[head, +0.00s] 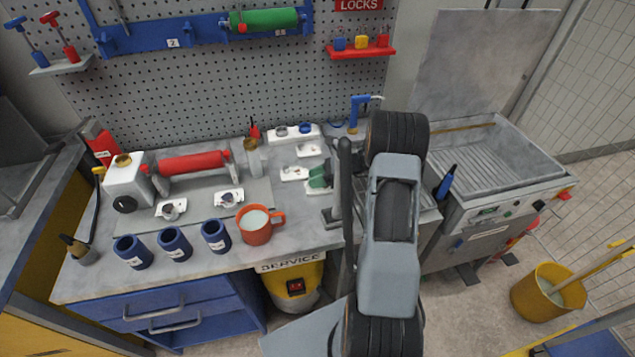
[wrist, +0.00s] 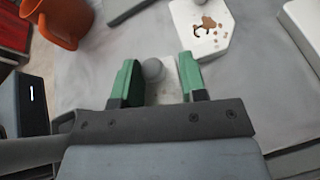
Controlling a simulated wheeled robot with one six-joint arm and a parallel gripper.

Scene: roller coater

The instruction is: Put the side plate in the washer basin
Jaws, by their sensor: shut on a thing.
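My gripper (head: 320,178), with green fingers, is low over the right part of the grey workbench. In the wrist view its fingers (wrist: 160,78) are shut on a white side plate with a round grey knob (wrist: 153,70). The white edge of this side plate (head: 318,188) shows just under the fingers in the head view. The fingers hide part of it, and I cannot tell whether it touches the bench. The washer basin (head: 490,155) is the open grey metal tub at right, with a ribbed floor and its lid (head: 480,60) raised. It looks empty.
Other white plates lie nearby, one with brown stains (wrist: 203,28). An orange mug (head: 258,226), dark blue cups (head: 174,245) and a red roller (head: 193,163) stand to the left. A blue-handled tool (head: 446,181) is at the washer's left edge. A yellow bucket (head: 545,292) stands on the floor.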

